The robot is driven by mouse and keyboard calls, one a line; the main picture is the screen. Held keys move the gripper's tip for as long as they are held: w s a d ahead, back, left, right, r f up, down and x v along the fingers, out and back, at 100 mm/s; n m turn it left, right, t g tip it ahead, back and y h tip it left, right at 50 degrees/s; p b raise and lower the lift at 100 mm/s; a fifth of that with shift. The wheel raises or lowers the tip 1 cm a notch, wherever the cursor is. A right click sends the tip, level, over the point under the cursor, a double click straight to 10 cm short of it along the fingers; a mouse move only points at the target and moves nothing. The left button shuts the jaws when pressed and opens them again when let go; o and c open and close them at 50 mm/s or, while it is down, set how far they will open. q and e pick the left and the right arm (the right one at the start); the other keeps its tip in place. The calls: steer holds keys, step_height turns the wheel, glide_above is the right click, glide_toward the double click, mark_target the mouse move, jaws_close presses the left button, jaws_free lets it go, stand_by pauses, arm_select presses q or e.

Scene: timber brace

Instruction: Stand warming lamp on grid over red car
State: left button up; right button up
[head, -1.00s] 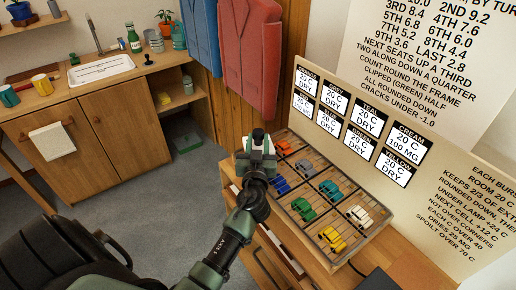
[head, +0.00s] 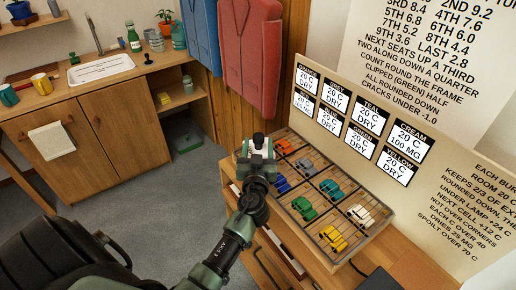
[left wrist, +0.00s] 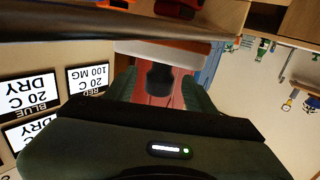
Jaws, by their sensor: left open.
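The warming lamp, a pale body with a black top (head: 258,139), is at the near left corner of the wire grid (head: 318,222). My left gripper (head: 257,158) is at the lamp and partly covers it. In the left wrist view, my open dark green fingers (left wrist: 160,96) are on either side of the lamp's black knob (left wrist: 160,76); I cannot tell whether they touch it. The red car (left wrist: 180,8) seems to show at the top edge there; in the head view it is hidden behind my gripper. Whether the lamp rests on the grid is unclear. My right gripper is not seen.
Under the grid are the orange car (head: 282,147), blue car (head: 281,184), green car (head: 303,208), yellow car (head: 334,239) and several others. A board with cards (head: 409,137) stands behind the grid. A sink counter (head: 100,70) is at the left, with open floor before it.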

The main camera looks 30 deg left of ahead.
arm_select(q)
steer(key=shift+r, duration=0.2)
steer(key=b+v, duration=0.3)
steer(key=v, duration=0.9)
steer(key=shift+f, duration=0.1)
